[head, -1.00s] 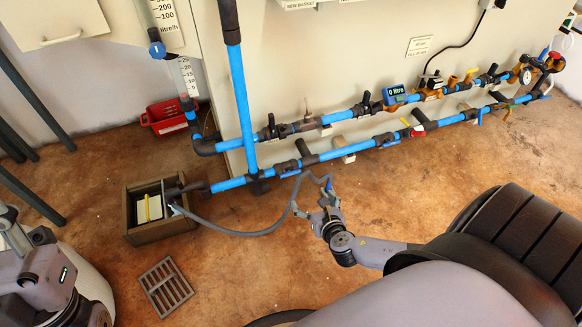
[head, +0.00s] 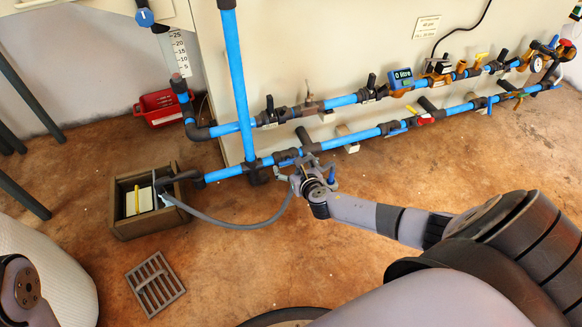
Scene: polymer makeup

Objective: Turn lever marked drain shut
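The lower blue pipe (head: 342,142) runs along the wall, with dark valves and several small levers. A small blue lever-like piece (head: 331,174) shows at the right side of my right gripper (head: 297,170); I cannot tell whether the gripper touches it. The gripper is just below the pipe, by a dark valve (head: 287,156), and partly hides the area. Its fingers are too small and overlapped to tell open from shut. A grey hose (head: 235,223) runs from beside the gripper to a box. No drain marking is readable. My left gripper is out of view.
The brown box (head: 150,226) stands at the pipe's left end, with a floor grate (head: 155,283) in front. A red bin (head: 160,108) is by the wall. An upper blue pipe (head: 340,101) carries valves and a blue meter (head: 401,78). Floor below the pipes is mostly clear.

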